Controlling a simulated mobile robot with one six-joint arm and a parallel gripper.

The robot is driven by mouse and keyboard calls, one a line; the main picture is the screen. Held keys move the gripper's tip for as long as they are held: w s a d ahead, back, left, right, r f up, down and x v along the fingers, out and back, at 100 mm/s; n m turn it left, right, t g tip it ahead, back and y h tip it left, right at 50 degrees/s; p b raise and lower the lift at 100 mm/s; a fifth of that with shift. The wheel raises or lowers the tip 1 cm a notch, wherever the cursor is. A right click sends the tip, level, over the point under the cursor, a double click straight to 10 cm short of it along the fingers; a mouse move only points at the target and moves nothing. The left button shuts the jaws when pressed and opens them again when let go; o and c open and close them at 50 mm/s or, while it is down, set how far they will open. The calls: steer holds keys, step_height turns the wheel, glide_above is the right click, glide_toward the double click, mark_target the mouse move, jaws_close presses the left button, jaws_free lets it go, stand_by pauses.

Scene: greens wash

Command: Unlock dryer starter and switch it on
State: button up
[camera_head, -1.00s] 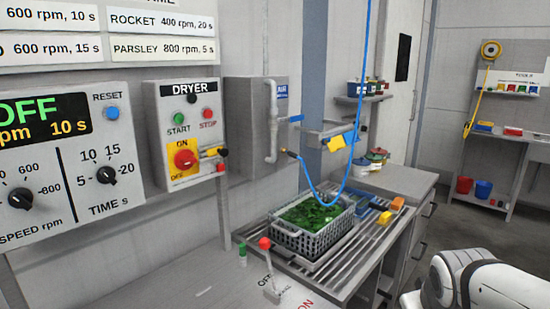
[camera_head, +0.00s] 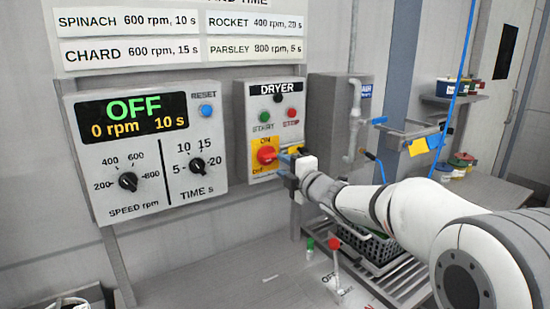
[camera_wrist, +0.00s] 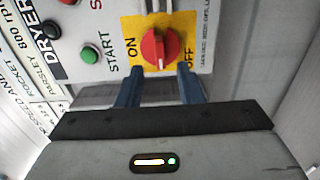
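The dryer starter box (camera_head: 252,112) is on the wall, with a green START button (camera_head: 264,117) and a red STOP button (camera_head: 291,113). Its red rotary switch (camera_head: 267,155) sits on a yellow ON/OFF plate. In the wrist view the red switch (camera_wrist: 160,46) is just beyond my fingertips, centred between them. My gripper (camera_head: 284,163) is at the box's lower right. The wrist view shows its two blue fingers (camera_wrist: 160,74) apart with nothing between them. Grey metal shows at the switch's upper edge in the wrist view. I cannot make out a lock.
A control panel (camera_head: 150,187) left of the box reads OFF, 0 rpm, 10 s. A red-knobbed lever (camera_head: 335,262) stands on the counter (camera_head: 215,265) below. A grey pipe (camera_head: 354,120) and a blue hose run right of the box. My arm partly hides the crate (camera_head: 375,248).

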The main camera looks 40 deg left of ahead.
mark_target(273, 160)
steer(key=p+x, duration=0.1)
steer(key=x, duration=0.4)
steer(key=shift+w+a+p, duration=0.25)
steer(key=shift+a+p, duration=0.1)
steer(key=shift+d, duration=0.1)
jaws_close()
